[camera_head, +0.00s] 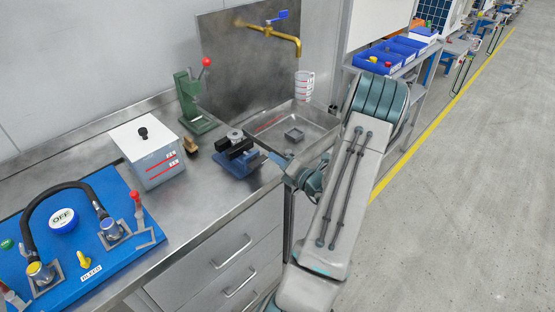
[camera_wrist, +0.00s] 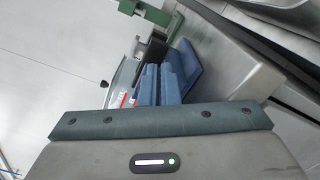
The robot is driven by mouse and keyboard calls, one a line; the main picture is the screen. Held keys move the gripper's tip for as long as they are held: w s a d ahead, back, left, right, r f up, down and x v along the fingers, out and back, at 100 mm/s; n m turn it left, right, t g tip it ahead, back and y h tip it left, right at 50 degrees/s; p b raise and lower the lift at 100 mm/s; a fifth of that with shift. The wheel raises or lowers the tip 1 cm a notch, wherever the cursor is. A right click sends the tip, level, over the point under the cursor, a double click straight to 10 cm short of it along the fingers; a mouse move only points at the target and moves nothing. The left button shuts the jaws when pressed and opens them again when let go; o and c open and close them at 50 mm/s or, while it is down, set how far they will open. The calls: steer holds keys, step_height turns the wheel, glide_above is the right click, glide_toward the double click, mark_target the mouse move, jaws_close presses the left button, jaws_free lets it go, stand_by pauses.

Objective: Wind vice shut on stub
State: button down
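The vice (camera_head: 236,160) has a blue base and dark jaws and stands on the steel bench, left of the sink. A grey round metal piece, which looks like the stub (camera_head: 235,134), sits at its jaws; I cannot tell whether the jaws touch it. My gripper (camera_head: 288,171) is low at the vice's right side, partly hidden by my arm. In the wrist view the blue vice (camera_wrist: 186,66) lies just beyond my gripper's palm. The blue shapes in front of the palm overlap, so finger opening and any hold on the vice's handle are unclear.
A green press (camera_head: 194,105) with a red knob stands behind the vice. A white box (camera_head: 147,152) is to its left, with a small brown object (camera_head: 190,145) between. The sink (camera_head: 318,121) lies right, under a brass tap (camera_head: 272,31). A blue panel (camera_head: 122,265) fills the front left.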

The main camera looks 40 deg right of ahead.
steer(key=shift+f, duration=0.1)
steer(key=s, duration=0.2)
steer(key=s+p, duration=0.1)
steer(key=s, duration=0.1)
steer(key=s+d, duration=0.1)
steer(key=s, duration=0.1)
stand_by(0.3)
steer(key=shift+w, duration=0.1)
